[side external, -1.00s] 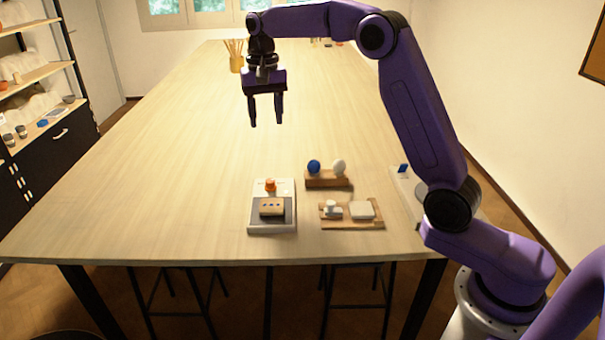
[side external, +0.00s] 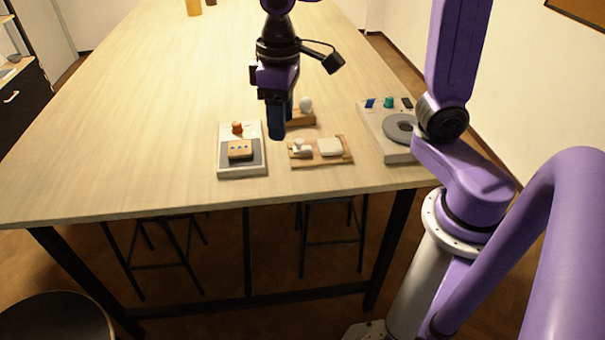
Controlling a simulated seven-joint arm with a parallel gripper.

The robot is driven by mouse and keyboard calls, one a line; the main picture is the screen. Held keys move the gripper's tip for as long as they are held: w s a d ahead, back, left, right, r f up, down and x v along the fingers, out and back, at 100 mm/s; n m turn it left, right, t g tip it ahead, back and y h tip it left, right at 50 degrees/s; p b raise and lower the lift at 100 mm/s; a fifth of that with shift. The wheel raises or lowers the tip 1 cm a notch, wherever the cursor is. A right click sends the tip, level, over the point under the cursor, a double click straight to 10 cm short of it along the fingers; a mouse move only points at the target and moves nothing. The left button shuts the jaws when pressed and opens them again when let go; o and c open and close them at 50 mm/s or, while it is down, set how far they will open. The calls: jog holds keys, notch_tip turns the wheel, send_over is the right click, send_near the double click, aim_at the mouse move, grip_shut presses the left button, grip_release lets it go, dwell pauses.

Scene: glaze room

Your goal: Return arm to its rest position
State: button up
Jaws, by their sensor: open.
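My arm is purple with dark joints. My gripper (side external: 281,120) points down above the front part of the table (side external: 130,110), seen nearly edge-on. Its jaws are open, with no object visible between them. The fingers overlap the left part of a small wooden stand (side external: 302,119) in the picture; their height above it is hard to judge. A white ball (side external: 306,104) sits on the stand. The stand's left end is hidden behind the fingers.
Left of the gripper is a pale device (side external: 226,169) with an orange knob (side external: 237,127) and tan block (side external: 240,149). A wooden board (side external: 319,162) bears white pieces. A device with a grey disc (side external: 401,127) stands right. The table's left is clear.

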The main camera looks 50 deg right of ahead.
jog(key=s+d+f+n, duration=0.2)
jog(key=s+d+n, duration=0.1)
jog(key=s, duration=0.6)
jog(key=s+d+f+n, duration=0.3)
jog(key=s+n, duration=0.1)
jog(key=s, duration=0.4)
jog(key=shift+s+d+f, duration=0.15)
jog(key=shift+s+f, duration=0.05)
jog(key=shift+s, duration=0.2)
